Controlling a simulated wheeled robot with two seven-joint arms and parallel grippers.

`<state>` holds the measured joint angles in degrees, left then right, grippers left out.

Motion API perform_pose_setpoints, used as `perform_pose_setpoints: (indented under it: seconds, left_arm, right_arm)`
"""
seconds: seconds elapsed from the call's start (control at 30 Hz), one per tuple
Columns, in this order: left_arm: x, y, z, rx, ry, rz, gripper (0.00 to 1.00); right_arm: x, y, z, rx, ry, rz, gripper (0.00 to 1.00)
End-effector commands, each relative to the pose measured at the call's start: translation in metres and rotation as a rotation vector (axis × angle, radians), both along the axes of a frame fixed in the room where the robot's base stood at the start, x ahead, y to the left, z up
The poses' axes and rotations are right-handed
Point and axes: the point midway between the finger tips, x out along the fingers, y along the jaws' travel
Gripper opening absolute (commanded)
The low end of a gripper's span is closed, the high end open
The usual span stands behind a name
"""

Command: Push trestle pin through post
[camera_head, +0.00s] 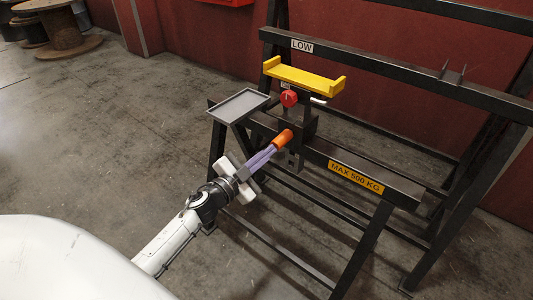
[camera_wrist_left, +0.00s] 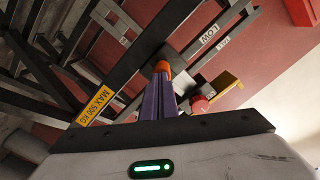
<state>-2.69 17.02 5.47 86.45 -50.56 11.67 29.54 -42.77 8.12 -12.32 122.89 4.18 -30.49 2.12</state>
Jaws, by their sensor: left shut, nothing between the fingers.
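The trestle pin has a red round knob (camera_head: 289,98) on the near side of the dark post (camera_head: 307,122), just below the yellow cradle (camera_head: 305,80). A pale rod end (camera_head: 318,99) shows on the right of the post. I cannot tell how deep the pin sits. My left gripper (camera_head: 284,138), with purple fingers and orange tips, is shut and empty. Its tips appear below the knob in the head view, near the trestle beam, apart from the knob. In the left wrist view the orange tips (camera_wrist_left: 162,67) are left of the red knob (camera_wrist_left: 199,105). My right gripper is out of view.
A small grey tray (camera_head: 241,105) is fixed left of the post. The black trestle beam (camera_head: 402,189) carries a yellow "MAX 500 KG" label (camera_head: 355,177). A second black frame (camera_head: 400,73) stands behind. Concrete floor on the left is clear; a cable reel (camera_head: 58,28) stands far back.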

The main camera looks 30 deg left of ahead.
Motion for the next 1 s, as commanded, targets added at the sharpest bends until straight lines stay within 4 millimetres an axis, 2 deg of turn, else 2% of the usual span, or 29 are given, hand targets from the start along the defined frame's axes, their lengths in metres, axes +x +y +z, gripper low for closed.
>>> perform_pose_setpoints:
  seconds: [0.3,0.47,0.57,0.8,1.0]
  left_arm:
    - [-0.026,0.002,0.001,-0.001,0.0,0.0,0.0]
    - [-0.028,0.002,0.0,0.0,-0.001,-0.001,0.0]
    - [-0.043,0.003,0.0,-0.002,0.003,0.001,0.0]
    - [-0.091,0.007,0.0,-0.002,0.003,0.001,0.0]
    - [-0.119,0.01,0.0,-0.002,0.002,0.001,0.0]
  right_arm:
    - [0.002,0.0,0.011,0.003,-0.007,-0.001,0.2]
    - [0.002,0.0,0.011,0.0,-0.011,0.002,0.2]
    - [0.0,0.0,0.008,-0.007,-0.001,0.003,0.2]
    - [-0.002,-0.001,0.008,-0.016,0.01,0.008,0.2]
    - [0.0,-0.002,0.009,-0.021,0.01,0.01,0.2]
